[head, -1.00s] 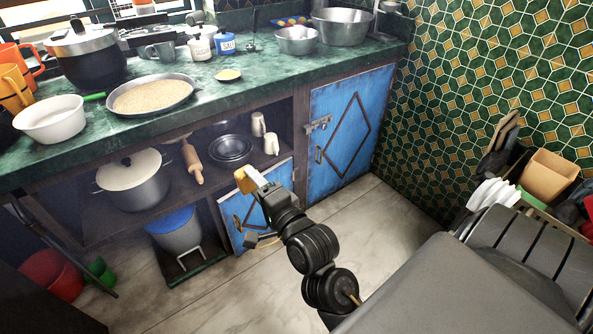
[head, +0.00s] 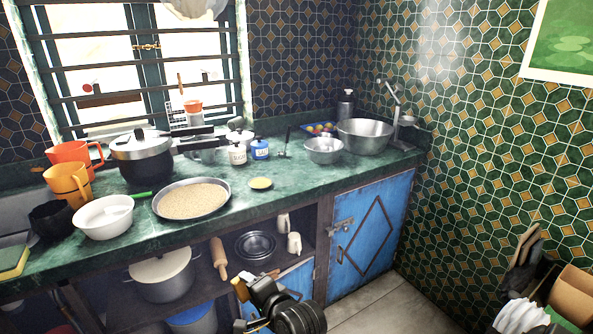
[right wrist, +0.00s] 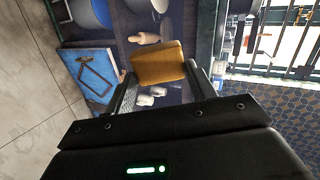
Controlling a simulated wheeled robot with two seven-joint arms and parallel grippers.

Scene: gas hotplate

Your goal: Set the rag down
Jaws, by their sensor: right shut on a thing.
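The rag is a small folded orange-yellow cloth (right wrist: 158,62), held between the two fingers of my right gripper (right wrist: 160,85) in the right wrist view. In the head view the same rag (head: 240,288) shows at the bottom, partly hidden by my right gripper (head: 250,286). The gripper is shut on it and holds it in front of the open lower cabinet, below the counter top. The green marble counter (head: 300,187) lies above and behind it. My left gripper is not in view.
A pan of grain (head: 192,199), a white bowl (head: 103,218), a pressure cooker (head: 142,160) and metal bowls (head: 365,137) stand on the counter. Bare counter shows between the pan and the metal bowls. A blue cabinet door (head: 372,235) is at the right.

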